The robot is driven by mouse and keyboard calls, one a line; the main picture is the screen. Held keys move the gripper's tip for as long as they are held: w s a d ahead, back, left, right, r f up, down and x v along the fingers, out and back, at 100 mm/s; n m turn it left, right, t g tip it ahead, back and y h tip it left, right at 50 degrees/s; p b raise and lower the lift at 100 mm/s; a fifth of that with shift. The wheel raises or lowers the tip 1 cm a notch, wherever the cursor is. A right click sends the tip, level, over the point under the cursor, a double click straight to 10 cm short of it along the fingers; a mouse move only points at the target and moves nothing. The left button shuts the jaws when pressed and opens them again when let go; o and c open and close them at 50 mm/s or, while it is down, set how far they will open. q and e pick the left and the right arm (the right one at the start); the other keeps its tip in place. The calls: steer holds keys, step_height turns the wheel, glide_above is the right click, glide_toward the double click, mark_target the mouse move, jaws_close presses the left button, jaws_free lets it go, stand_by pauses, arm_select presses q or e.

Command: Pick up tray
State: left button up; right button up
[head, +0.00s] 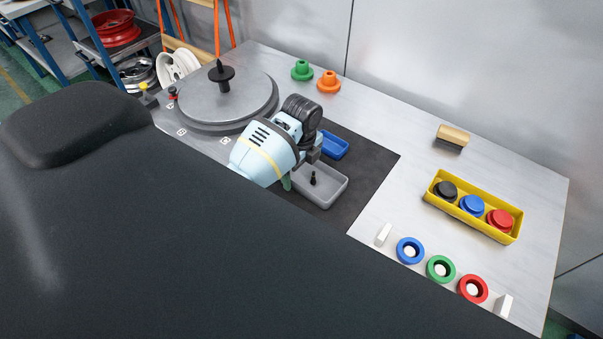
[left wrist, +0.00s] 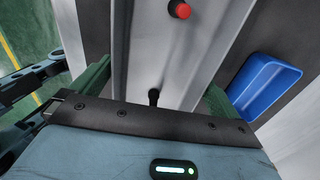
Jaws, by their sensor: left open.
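A grey tray (head: 335,193) lies on the dark mat beside my left gripper (head: 300,172), with a small black peg (head: 313,179) inside it. My left gripper is at the tray's left end, and part of the tray is hidden behind it. In the left wrist view, the gripper's green fingers (left wrist: 155,92) are apart, with the grey tray (left wrist: 140,50) showing between and beyond them. A black peg (left wrist: 154,97) and a red-topped knob (left wrist: 180,10) also show there. I cannot tell whether the fingers touch the tray. My right gripper is not in view.
A blue tray (head: 334,146) lies just behind the grey one. A round metal plate (head: 215,98) with a black spindle stands left. A yellow tray (head: 470,219) with black, blue and red pieces is right. Coloured rings (head: 440,268) line the front edge. A wall closes the back.

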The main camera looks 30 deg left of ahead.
mark_target(302, 175)
arm_select(q)
steer(key=shift+c, duration=0.3)
steer(key=c, duration=0.7)
steer(key=shift+o, duration=0.2)
steer(key=shift+r, duration=0.2)
steer(key=shift+r, duration=1.55)
steer(key=s+d, duration=0.2)
steer(key=s, duration=0.5)
steer(key=s+d+r, duration=0.1)
steer(key=s+d, duration=0.2)
steer(key=s, duration=0.5)
steer(key=shift+r, duration=0.25)
